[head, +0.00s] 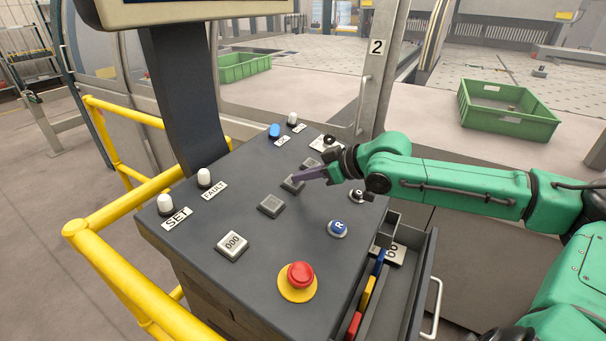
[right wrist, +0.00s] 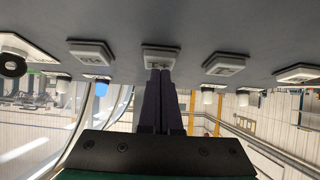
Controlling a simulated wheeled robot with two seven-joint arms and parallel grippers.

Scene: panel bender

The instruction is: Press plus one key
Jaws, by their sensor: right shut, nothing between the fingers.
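A row of square grey keys runs across the dark sloped console (head: 195,240). The nearest key (head: 232,244) is marked 000. Beyond it are a second key (head: 271,205), a third key (head: 293,183) and a far key (head: 312,163) partly behind my arm; their legends are too small to read, so I cannot tell which is plus one. My right gripper (head: 297,177) is shut and empty, its tips at the third key. In the right wrist view, the shut fingertips (right wrist: 160,70) meet the edge of a key (right wrist: 161,55); contact is unclear. My left gripper is out of view.
A red emergency button (head: 300,275) and a blue R button (head: 338,228) sit near the keys. White lamps (head: 204,177) and a blue lamp (head: 274,131) stand along the far side. An open drawer (head: 408,290) and yellow rails (head: 110,215) flank the console.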

